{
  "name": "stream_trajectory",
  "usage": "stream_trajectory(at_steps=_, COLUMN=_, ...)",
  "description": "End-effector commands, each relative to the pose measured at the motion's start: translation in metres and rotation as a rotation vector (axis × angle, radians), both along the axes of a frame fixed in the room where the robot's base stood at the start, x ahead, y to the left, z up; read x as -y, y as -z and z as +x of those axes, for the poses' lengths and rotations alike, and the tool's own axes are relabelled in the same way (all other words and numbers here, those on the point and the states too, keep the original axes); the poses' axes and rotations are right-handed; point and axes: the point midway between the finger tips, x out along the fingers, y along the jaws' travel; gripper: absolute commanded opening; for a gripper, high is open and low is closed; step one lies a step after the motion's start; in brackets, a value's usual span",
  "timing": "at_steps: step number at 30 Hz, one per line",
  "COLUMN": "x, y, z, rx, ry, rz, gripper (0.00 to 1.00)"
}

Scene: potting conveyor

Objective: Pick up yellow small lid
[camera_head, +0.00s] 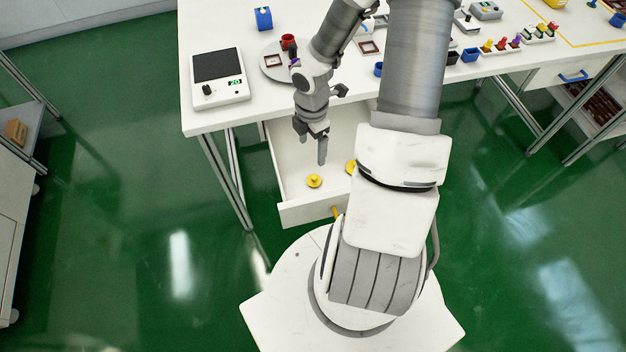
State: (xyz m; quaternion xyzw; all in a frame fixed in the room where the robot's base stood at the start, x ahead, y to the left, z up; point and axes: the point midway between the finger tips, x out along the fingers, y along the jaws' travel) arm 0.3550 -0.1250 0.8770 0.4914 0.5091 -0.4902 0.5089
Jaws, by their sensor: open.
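An open white drawer (306,214) sticks out below the table, with two yellow lid-like things in it. One yellow lid (314,181) with a knob on top lies in the front part of the drawer. A second yellow lid (350,167) lies to its right, partly hidden behind my arm, so I cannot compare their sizes. My gripper (312,148) points down over the drawer, above and behind the first yellow lid. It is open, with nothing seen between its fingers, and appears apart from both lids.
The white table (222,122) is above and behind the drawer. A scale (219,78) stands at its left front, with a round grey plate (270,62) and a red cup (288,41) nearby. Blue cups and colored pegs stand at the right. Green floor lies open to the left.

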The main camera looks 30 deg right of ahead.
Motion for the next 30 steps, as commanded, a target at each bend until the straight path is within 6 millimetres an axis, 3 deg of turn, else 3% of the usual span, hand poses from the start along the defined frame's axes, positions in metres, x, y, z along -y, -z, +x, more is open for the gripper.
stream_trajectory(at_steps=1, x=-0.001, y=0.018, z=-0.001, rx=-0.004, ry=-0.003, rz=0.001, gripper=0.88)
stream_trajectory(at_steps=9, x=-0.001, y=0.07, z=-0.001, rx=-0.002, ry=-0.001, rz=0.0, gripper=0.88)
stream_trajectory(at_steps=17, x=0.0, y=0.087, z=-0.001, rx=-0.001, ry=0.001, rz=-0.001, gripper=0.88)
stream_trajectory(at_steps=25, x=0.001, y=0.127, z=-0.007, rx=-0.002, ry=-0.001, rz=-0.001, gripper=0.88)
stream_trajectory(at_steps=30, x=0.001, y=0.135, z=-0.006, rx=0.0, ry=0.002, rz=-0.001, gripper=0.88)
